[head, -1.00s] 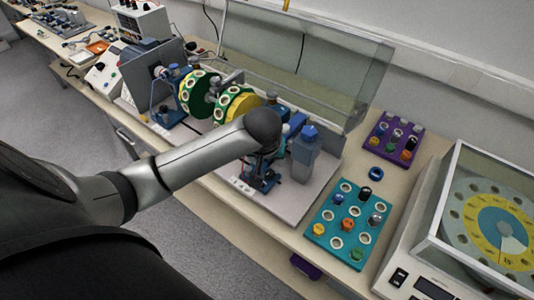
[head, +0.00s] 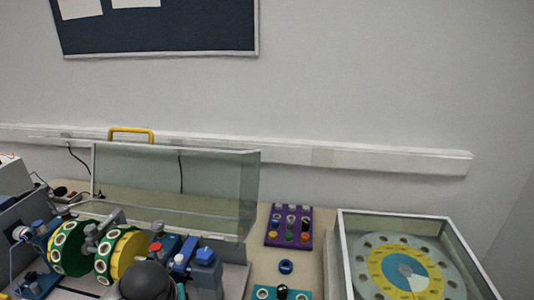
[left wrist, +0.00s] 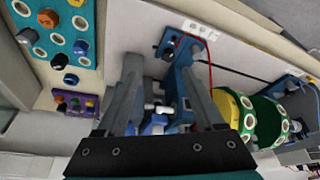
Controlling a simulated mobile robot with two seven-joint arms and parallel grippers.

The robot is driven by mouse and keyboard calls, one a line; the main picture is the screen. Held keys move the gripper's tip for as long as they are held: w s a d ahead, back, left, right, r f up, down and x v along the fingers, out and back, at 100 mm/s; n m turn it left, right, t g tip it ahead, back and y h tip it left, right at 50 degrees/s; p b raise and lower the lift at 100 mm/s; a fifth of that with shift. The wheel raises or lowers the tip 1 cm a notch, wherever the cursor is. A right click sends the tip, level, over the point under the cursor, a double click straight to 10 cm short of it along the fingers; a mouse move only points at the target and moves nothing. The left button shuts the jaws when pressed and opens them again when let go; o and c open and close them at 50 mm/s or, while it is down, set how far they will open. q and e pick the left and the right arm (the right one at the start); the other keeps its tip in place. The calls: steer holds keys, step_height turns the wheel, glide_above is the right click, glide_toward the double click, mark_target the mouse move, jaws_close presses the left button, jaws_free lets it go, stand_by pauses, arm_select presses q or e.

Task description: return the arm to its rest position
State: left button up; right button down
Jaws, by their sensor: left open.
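My left arm (head: 146,280) shows in the head view only as a dark rounded joint at the bottom edge, in front of the bench rig. My left gripper (left wrist: 165,75) is seen in the left wrist view with its two grey fingers apart. Between and beyond the fingers is a blue stand (left wrist: 178,62) with small blue and silver fittings (left wrist: 155,122). Nothing is clearly clamped, and I cannot tell whether a finger touches the stand. My right gripper is not in view.
The rig has green-and-yellow discs (head: 120,255) and a raised clear cover (head: 215,190) behind it. To the right are a purple tray (head: 289,226), a blue ring (head: 286,267), a teal tray (head: 262,293) and a glass-covered dial machine (head: 340,250). Open air lies above the bench.

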arm_select(q)
steer(key=s+d+f+m+h, duration=0.1)
steer(key=s+d+m, duration=0.2)
steer(key=s, duration=0.6)
steer(key=s+d+m+h, duration=0.1)
steer(key=s+d+m, duration=0.25)
steer(key=s, duration=0.45)
step_height(320, 180, down, 28)
steer(key=s+g+b, duration=0.2)
steer(key=b, duration=0.5)
steer(key=s+a+f+b, duration=0.1)
steer(key=s+f+b, duration=0.2)
steer(key=s+f, duration=0.5)
steer(key=s+a+f+g+b, duration=0.1)
steer(key=s+f+b, duration=0.2)
steer(key=s+f, duration=0.5)
step_height(320, 180, down, 5)
steer(key=shift+a+f, duration=0.15)
steer(key=shift+a, duration=0.1)
